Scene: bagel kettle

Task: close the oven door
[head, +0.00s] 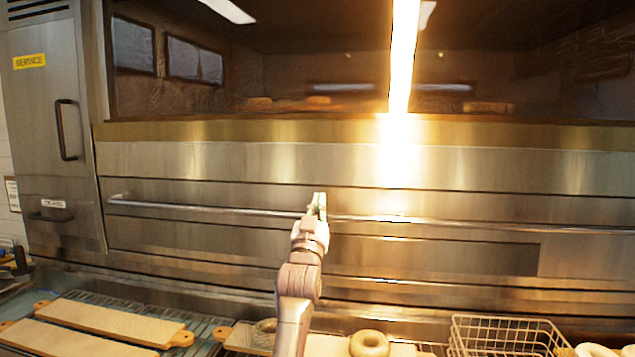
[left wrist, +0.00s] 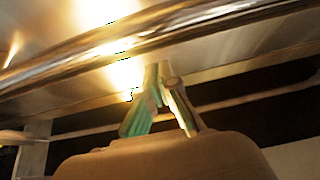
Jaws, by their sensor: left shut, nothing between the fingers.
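The oven's wide steel front (head: 240,165) fills the middle of the head view. A long horizontal handle bar (head: 210,208) runs across it; the bar also crosses the upper part of the left wrist view (left wrist: 60,65). My left gripper (head: 318,205) is shut and empty, its fingertips overlapping the bar in the head view. In the left wrist view its fingertips (left wrist: 158,75) are just below the bar; I cannot tell whether they touch it. Several bagels or loaves show dimly in the dark oven interior (head: 340,85) above. How far the door stands open is unclear. My right gripper is not in view.
Below the oven, long wooden boards (head: 115,322) lie on a rack at left. A bagel (head: 369,344) and a wire basket (head: 508,335) are at the front right. A steel service cabinet (head: 50,120) stands at left. Bright glare covers part of the front.

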